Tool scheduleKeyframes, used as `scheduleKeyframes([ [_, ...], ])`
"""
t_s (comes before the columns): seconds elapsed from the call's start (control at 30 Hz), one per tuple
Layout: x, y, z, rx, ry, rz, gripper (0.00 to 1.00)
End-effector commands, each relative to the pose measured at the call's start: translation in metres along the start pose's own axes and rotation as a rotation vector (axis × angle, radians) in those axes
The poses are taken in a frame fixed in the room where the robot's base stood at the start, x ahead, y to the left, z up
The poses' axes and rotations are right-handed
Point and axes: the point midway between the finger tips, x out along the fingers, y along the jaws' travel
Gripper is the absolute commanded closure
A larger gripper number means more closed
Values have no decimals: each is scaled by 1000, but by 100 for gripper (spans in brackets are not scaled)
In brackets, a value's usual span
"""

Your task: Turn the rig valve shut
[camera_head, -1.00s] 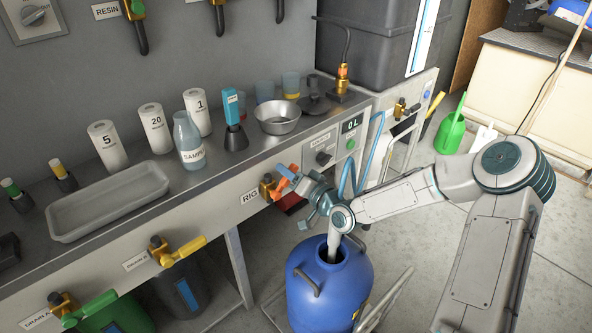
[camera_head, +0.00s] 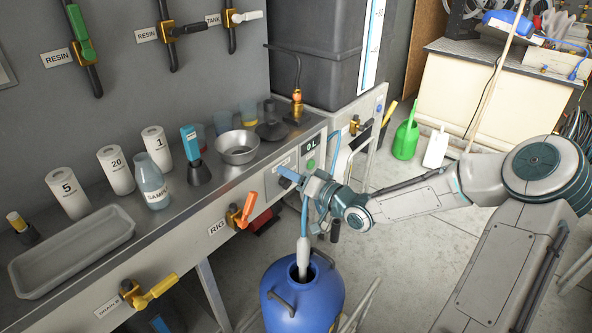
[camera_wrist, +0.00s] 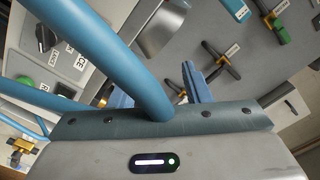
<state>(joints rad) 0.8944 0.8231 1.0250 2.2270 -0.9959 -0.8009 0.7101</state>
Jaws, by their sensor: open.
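The rig valve (camera_head: 236,216) sits on the bench's front face beside its RIG label (camera_head: 217,228). It has a brass body and an orange handle (camera_head: 247,208) that points up and slightly right. My gripper (camera_head: 289,177) is right of and above the handle, apart from it, near the small control panel. In the wrist view my gripper (camera_wrist: 160,98) is open, its blue fingers spread. A thick blue hose crosses in front and hides part of them. I cannot make out the rig valve in the wrist view.
A blue drum (camera_head: 275,310) stands below with the hose's grey lance (camera_head: 303,258) in its mouth. The hose hangs close to my gripper. The display (camera_head: 310,143) reads 0 L. A yellow-handled valve (camera_head: 155,290) is at lower left. Bench items stand above.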

Motion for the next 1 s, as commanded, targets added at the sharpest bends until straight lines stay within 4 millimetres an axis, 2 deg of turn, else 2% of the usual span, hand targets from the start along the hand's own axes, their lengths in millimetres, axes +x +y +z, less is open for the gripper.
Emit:
scheduleKeyframes([
  [0.13, -7, -1, -6, 0, 0, 0, 56],
  [0.43, -8, 0, -7, 0, -1, 0, 56],
  [0.5, -7, 0, -6, -1, -3, 3, 76],
  [0.6, -7, 4, 0, -18, -32, 36, 100],
  [0.73, -8, 19, 22, -77, -134, 157, 100],
  [0.83, -19, 38, 41, -147, -247, 305, 100],
  [1.0, -55, 62, 57, -267, -435, 571, 100],
])
